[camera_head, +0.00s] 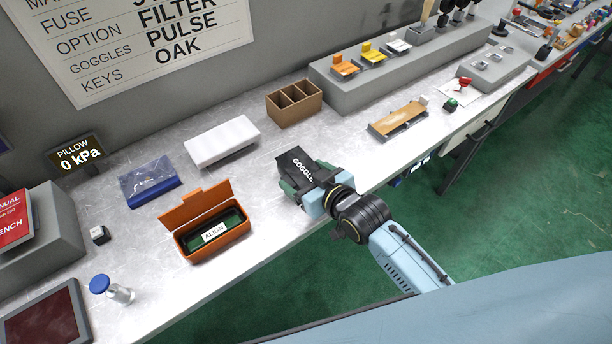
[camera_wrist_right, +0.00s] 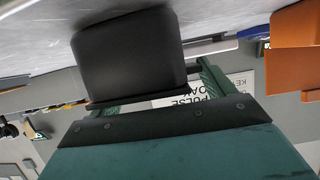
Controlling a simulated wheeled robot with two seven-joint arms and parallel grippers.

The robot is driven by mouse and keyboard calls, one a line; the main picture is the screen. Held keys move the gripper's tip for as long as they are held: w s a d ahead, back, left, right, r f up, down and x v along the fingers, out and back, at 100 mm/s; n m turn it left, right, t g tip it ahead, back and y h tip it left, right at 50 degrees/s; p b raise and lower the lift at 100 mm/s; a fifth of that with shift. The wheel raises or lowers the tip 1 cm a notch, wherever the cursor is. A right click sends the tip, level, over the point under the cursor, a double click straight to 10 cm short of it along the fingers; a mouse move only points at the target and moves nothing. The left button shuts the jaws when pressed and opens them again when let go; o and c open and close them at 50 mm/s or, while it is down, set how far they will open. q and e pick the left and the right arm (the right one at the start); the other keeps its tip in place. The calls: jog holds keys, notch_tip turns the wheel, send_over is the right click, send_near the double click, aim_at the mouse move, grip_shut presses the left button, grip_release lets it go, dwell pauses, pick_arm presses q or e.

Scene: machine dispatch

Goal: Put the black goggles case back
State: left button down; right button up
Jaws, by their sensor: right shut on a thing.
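The black goggles case (camera_head: 296,165), with white "GOGGLES" lettering partly hidden, is held in my right gripper (camera_head: 306,186) over the front part of the bench. In the right wrist view the black case (camera_wrist_right: 130,55) sits between the green fingers of the gripper (camera_wrist_right: 155,92). I cannot tell whether the case touches the bench top. My left gripper is in neither view.
An open orange box (camera_head: 183,243) with an "ALIGN" label stands left of the case. A white block (camera_head: 222,141), a brown divided box (camera_head: 294,104) and a blue-edged pouch (camera_head: 149,180) lie behind. Bare bench lies around the case.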

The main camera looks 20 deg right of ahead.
jog(key=o, duration=1.1)
jog(key=shift+o, duration=0.2)
jog(key=shift+r, duration=0.15)
jog(key=v, duration=1.2)
jog(key=shift+p, duration=0.4)
